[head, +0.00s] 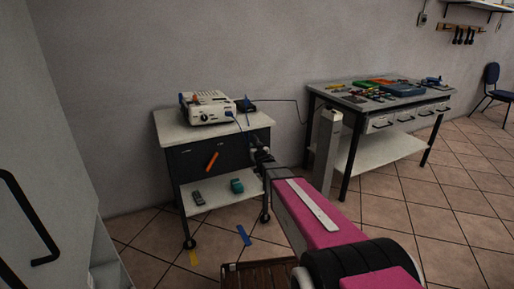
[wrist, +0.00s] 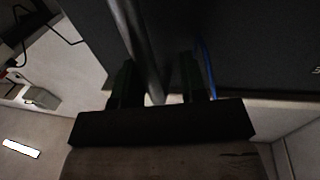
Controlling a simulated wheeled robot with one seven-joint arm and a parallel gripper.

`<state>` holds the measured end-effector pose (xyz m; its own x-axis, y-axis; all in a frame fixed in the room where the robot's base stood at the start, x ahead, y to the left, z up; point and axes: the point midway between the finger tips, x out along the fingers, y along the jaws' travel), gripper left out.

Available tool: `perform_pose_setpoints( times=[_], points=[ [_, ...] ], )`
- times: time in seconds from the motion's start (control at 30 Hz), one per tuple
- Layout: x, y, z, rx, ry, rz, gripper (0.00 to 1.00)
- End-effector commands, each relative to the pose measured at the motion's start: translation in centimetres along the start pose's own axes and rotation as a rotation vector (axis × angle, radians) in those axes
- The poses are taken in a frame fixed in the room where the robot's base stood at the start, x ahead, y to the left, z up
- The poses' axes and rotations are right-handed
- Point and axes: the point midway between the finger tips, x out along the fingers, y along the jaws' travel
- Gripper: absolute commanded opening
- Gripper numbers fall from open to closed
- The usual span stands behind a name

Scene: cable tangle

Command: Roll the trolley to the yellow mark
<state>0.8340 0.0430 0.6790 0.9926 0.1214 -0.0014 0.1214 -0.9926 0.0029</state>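The trolley (head: 178,133) has a pale top, a dark drawer front, a pale lower shelf and casters, and stands against the wall at left. A small yellow mark (head: 193,258) lies on the floor near its front left caster. My gripper (head: 262,157) is at the trolley's right side. In the wrist view, my gripper (wrist: 158,82) has its two dark fingers apart, with a grey metal bar (wrist: 140,45) running between them. A gap shows between the bar and the right finger. The fingertips' contact with the bar is hard to see.
A pale post (head: 327,150) and a workbench (head: 350,93) stand to the right. A blue strip (head: 243,235) lies on the floor.

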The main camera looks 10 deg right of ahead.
Motion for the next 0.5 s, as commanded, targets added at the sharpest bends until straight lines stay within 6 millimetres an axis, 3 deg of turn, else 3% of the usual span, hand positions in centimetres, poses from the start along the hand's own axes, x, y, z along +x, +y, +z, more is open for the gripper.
perform_pose_setpoints(
  times=[0.33,0.5],
  points=[
    [-0.1,0.2,-0.1,0.001,0.001,0.003,0.41],
    [-1.4,0.2,-0.1,0.001,0.0,0.003,0.41]
  ],
)
